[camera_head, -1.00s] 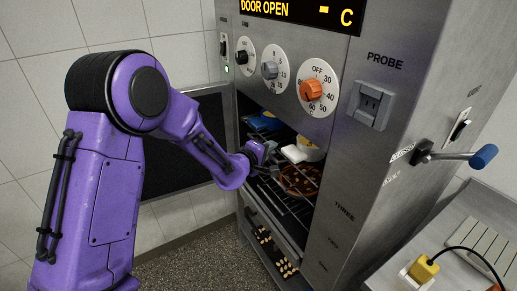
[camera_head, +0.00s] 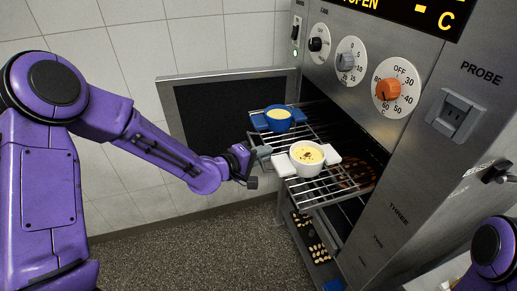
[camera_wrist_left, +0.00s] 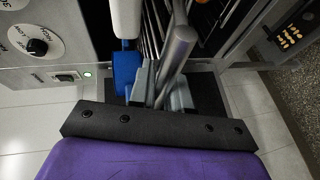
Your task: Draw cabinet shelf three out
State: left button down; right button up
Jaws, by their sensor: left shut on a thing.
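The cabinet shelf is a wire rack (camera_head: 322,187) that stands partly out of the oven-like cabinet (camera_head: 425,150). A white handled bowl (camera_head: 306,158) of yellow food and a blue handled bowl (camera_head: 279,119) sit on it. My left gripper (camera_head: 257,163) is at the rack's front edge, shut on its metal bar. In the left wrist view the gripper's fingers (camera_wrist_left: 161,92) close around the thick grey bar (camera_wrist_left: 178,48). The label THREE (camera_head: 398,213) shows on the cabinet front beside the opening. My right gripper is out of view; only part of my right arm shows at lower right.
The open dark-paneled door (camera_head: 233,112) stands at the left of the opening. A pizza-like item (camera_head: 352,176) sits inside below the rack, and a lower tray (camera_head: 312,240) holds several pale pieces. Floor is clear in front.

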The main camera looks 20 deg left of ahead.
pick_arm(q)
jog(key=shift+s+a, duration=0.3)
jog(key=shift+s, duration=0.05)
jog(key=shift+f, duration=0.1)
jog(key=c, duration=1.2)
grip_release()
jog(key=shift+o, duration=0.2)
jog(key=v, duration=1)
jog(key=shift+s+b, duration=0.2)
jog(key=shift+b, duration=0.2)
jog(key=shift+a, duration=0.15)
